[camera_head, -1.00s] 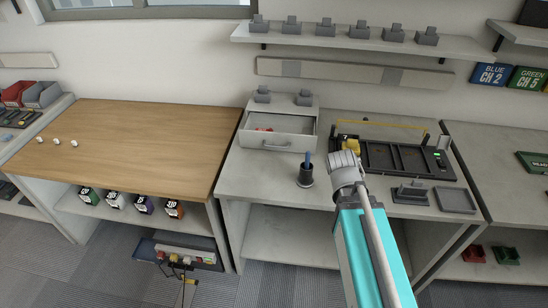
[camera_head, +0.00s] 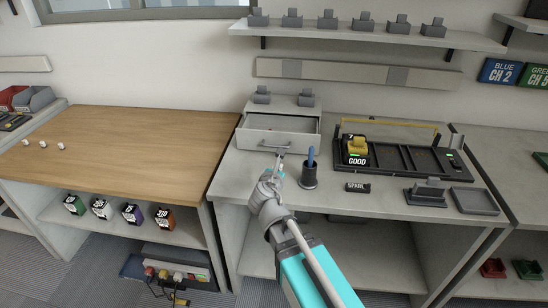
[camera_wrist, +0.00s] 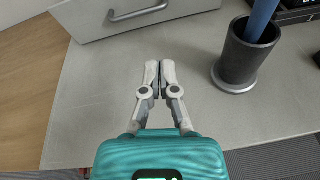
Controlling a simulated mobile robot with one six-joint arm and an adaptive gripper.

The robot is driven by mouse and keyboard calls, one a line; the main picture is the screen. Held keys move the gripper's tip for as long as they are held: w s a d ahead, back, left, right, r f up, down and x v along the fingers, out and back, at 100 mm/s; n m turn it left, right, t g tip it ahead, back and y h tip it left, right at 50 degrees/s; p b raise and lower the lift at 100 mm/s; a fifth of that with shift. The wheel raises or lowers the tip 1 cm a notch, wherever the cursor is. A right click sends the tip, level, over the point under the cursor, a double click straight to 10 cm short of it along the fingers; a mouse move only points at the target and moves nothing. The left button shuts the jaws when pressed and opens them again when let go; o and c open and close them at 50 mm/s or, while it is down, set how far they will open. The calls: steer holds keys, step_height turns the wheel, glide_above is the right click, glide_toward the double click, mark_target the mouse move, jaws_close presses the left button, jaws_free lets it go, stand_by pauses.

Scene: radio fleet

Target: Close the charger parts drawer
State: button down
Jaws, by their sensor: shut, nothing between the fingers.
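The charger parts drawer (camera_head: 268,141) is a light grey drawer in a small cabinet (camera_head: 309,113) on the grey bench. It stands partly open, with its inside showing from above and a bar handle on its front. In the wrist view its front and handle (camera_wrist: 138,10) show at the top. My gripper (camera_head: 281,158) is in front of the drawer, just below the handle in the picture. In the wrist view my gripper (camera_wrist: 159,66) is shut and empty, its fingertips apart from the drawer front.
A dark cup (camera_head: 309,177) with a blue item stands right of my gripper. A charging rack (camera_head: 395,157) with a yellow radio (camera_head: 357,146), a SPARE label (camera_head: 357,187) and a grey tray (camera_head: 474,201) lie farther right. A wooden bench (camera_head: 130,145) is at left.

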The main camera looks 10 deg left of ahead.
steer(key=a+n+y, duration=0.1)
steer(key=a+n, duration=0.1)
steer(key=a, duration=0.1)
steer(key=shift+s+n+t, duration=0.15)
steer(key=shift+n+t, duration=0.15)
steer(key=shift+n, duration=0.1)
steer(key=b+x, duration=0.3)
steer(key=x, duration=1.1)
steer(key=r+x, duration=0.1)
steer(key=x, duration=0.3)
steer(key=r+x, duration=0.1)
steer(key=x, duration=0.8)
steer(key=shift+w+a+r, duration=0.1)
steer(key=shift+w+r, duration=0.2)
steer(key=shift+w, duration=0.35)
steer(key=shift+w+r, duration=0.1)
